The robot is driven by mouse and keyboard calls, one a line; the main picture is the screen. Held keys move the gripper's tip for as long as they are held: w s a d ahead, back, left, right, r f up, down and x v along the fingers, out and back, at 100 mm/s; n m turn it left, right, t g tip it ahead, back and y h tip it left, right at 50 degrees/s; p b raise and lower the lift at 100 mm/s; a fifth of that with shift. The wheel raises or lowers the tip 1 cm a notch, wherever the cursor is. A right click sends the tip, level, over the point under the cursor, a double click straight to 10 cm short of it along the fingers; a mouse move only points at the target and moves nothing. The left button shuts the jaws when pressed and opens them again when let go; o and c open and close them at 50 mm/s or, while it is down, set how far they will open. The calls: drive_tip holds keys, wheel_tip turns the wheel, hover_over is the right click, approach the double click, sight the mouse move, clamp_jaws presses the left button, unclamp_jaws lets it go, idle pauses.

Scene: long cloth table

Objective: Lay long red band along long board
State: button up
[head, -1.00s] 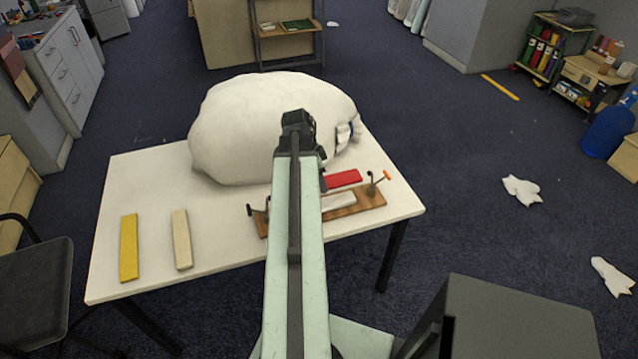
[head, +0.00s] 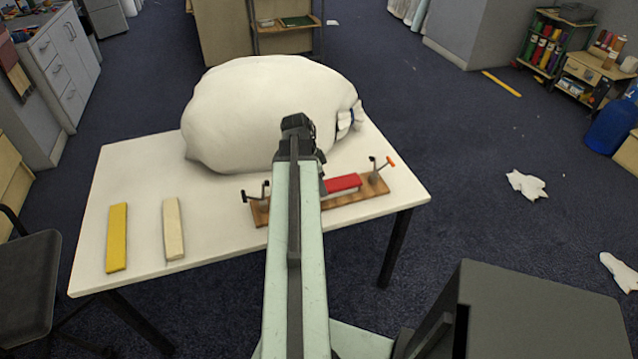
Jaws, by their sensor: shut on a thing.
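The long brown board (head: 376,188) lies near the table's front right edge, with a metal clamp at each end. The red band (head: 343,182) now shows over the board's middle, lined up with its length. Its left part is hidden behind my arm. I cannot tell whether it touches the board or hangs just above it. My gripper (head: 321,184) is mostly hidden behind my arm; a dark part shows at the band's left, and it is shut on the band.
The left clamp (head: 257,190) and the right clamp with an orange handle (head: 381,166) stand up from the board. A large white sack (head: 262,112) fills the table's back. A yellow strip (head: 117,238) and a cream strip (head: 173,228) lie at the left of the white table (head: 140,190).

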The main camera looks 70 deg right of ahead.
drive_tip(key=o, duration=1.6)
drive_tip(key=p+v, duration=0.8)
drive_tip(key=shift+r, duration=0.1)
